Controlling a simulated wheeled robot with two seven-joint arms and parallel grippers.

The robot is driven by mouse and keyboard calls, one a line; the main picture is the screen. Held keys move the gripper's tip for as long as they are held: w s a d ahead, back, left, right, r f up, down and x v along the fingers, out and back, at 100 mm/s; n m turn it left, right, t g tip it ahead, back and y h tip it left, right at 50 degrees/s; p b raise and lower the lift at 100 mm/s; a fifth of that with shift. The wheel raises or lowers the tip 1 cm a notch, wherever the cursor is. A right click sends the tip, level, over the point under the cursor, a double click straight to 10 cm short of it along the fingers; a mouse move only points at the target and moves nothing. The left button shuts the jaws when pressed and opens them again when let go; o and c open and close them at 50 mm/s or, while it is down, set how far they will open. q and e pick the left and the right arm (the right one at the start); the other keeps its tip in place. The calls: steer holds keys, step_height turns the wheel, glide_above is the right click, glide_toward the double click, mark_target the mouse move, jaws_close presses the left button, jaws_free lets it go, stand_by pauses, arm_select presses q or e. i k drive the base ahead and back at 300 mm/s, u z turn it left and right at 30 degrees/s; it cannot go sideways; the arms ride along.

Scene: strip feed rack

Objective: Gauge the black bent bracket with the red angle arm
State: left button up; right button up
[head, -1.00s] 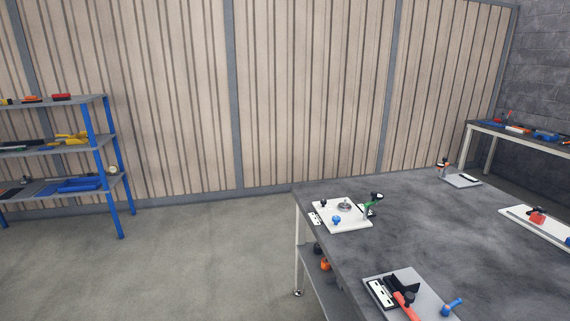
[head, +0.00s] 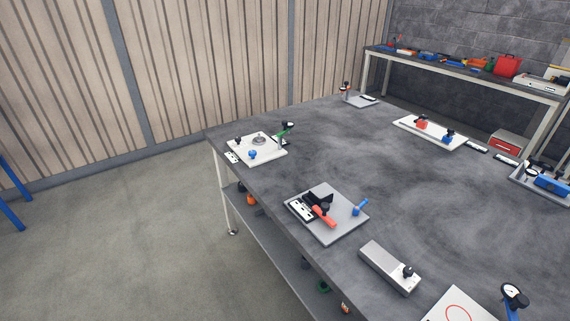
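The black bent bracket (head: 319,198) sits on a grey plate fixture (head: 338,229) near the table's left edge. The red angle arm (head: 324,217) lies on the same fixture, just in front of the bracket. A white strip with black marks (head: 301,209) is at its left and a blue handle (head: 360,207) at its right. Whether the red arm touches the bracket is too small to tell. Neither of my grippers is in view.
The dark table (head: 400,190) also carries a white fixture with a dial (head: 257,150), a grey block (head: 390,267), and a white plate with a red circle (head: 458,307). A long white fixture (head: 430,133) stands farther back. The floor (head: 110,240) at left is clear.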

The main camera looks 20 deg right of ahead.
mark_target(324, 212)
steer(key=z, duration=0.05)
steer(key=k, duration=0.5)
steer(key=u, duration=1.95)
steer(key=i, duration=1.35)
steer(key=z, duration=2.5)
